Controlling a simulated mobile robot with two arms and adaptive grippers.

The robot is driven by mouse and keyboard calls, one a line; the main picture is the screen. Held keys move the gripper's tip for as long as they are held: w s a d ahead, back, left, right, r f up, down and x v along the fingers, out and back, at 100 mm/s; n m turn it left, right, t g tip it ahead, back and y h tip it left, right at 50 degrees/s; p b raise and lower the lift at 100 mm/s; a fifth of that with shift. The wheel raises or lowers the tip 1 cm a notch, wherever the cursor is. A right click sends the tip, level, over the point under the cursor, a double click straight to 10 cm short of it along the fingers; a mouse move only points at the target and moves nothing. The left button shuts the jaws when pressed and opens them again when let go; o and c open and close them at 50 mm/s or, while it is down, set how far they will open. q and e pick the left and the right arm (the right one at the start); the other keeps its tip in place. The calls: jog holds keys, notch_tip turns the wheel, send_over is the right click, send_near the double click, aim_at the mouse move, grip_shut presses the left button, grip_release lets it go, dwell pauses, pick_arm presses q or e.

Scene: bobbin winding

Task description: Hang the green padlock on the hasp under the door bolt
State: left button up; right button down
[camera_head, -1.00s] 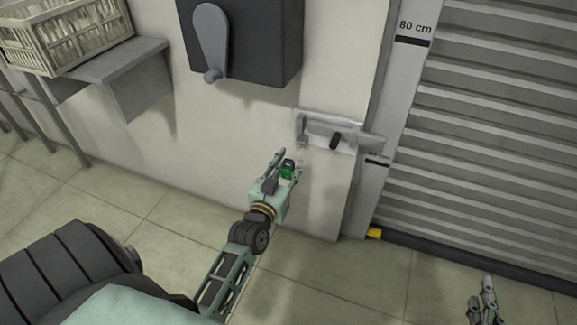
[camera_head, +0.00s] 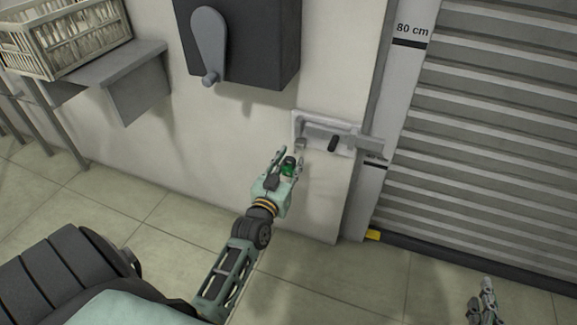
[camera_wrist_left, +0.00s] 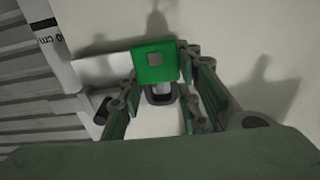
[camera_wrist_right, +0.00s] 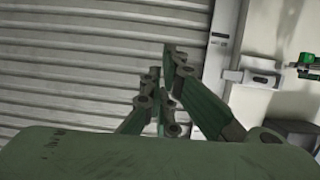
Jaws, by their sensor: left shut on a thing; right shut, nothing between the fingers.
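The green padlock (camera_head: 288,168) is between the fingers of my left gripper (camera_head: 288,162), which is shut on it. In the left wrist view the padlock (camera_wrist_left: 154,62) shows its green body with a grey square, and a dark shackle at its lower end. The door bolt (camera_head: 332,142), with a black knob, is on a pale plate on the wall, just up and right of the padlock. A small grey hasp (camera_head: 300,143) shows at the plate's lower left. The padlock appears apart from it. My right gripper (camera_wrist_right: 162,85) is shut and empty, low at the right in the head view (camera_head: 486,290).
A dark box with a grey crank (camera_head: 209,45) is on the wall above. A shelf (camera_head: 110,65) with a crate (camera_head: 62,38) is at upper left. A ribbed shutter (camera_head: 500,130) fills the right. The floor below the bolt is clear.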

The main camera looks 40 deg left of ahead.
aim_at(297, 149)
pick_arm(q)
jog(key=shift+x, duration=1.1)
jog(key=shift+w+a, duration=0.2)
jog(key=shift+w, duration=0.5)
pick_arm(e)
jog(key=shift+w+a+r+t, duration=0.1)
jog(key=shift+w+r+t, duration=0.1)
jog(key=shift+r, duration=0.2)
jog(key=shift+w+a+r+t, duration=0.1)
jog(key=shift+w+r+t, duration=0.1)
jog(key=shift+r, duration=0.15)
pick_arm(q)
jog(key=shift+w, duration=0.3)
pick_arm(e)
jog(key=shift+r, duration=0.15)
